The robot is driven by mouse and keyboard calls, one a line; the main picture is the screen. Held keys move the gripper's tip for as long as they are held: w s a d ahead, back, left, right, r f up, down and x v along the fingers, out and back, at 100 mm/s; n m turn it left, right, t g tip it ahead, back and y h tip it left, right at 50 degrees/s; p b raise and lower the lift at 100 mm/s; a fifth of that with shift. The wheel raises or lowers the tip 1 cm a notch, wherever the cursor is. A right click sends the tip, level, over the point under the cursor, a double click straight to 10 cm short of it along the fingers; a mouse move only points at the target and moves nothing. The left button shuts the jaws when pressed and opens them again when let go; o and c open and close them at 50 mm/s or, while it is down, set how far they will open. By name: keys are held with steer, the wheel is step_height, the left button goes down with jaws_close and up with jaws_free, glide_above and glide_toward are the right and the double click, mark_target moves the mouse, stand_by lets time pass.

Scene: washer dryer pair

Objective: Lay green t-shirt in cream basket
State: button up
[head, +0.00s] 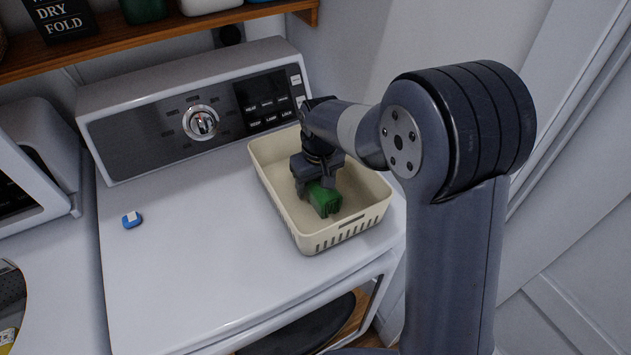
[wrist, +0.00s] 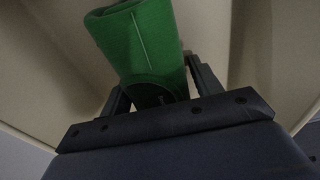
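The green t-shirt (head: 325,200) is a compact folded bundle. It is inside the cream basket (head: 345,232), low near the basket floor; I cannot tell whether it touches the floor. My gripper (head: 312,186) reaches down into the basket from above. In the wrist view the green t-shirt (wrist: 140,40) sits between the two fingers of my gripper (wrist: 158,85), which appear closed against its sides. The cream basket's inside (wrist: 50,70) fills the wrist view's background. The fingertips are partly hidden by the cloth.
The basket stands on the white machine top (head: 190,270), near its right edge and below the control panel (head: 190,115). A small blue item (head: 132,220) lies at the left of the top. A wooden shelf (head: 150,38) runs above. The top left of the basket is mostly clear.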

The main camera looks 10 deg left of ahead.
mark_target(319, 179)
steer(key=shift+o, duration=1.1)
steer(key=shift+r, duration=0.1)
steer(key=r, duration=0.8)
steer(key=s+d+r, duration=0.1)
steer(key=r, duration=0.3)
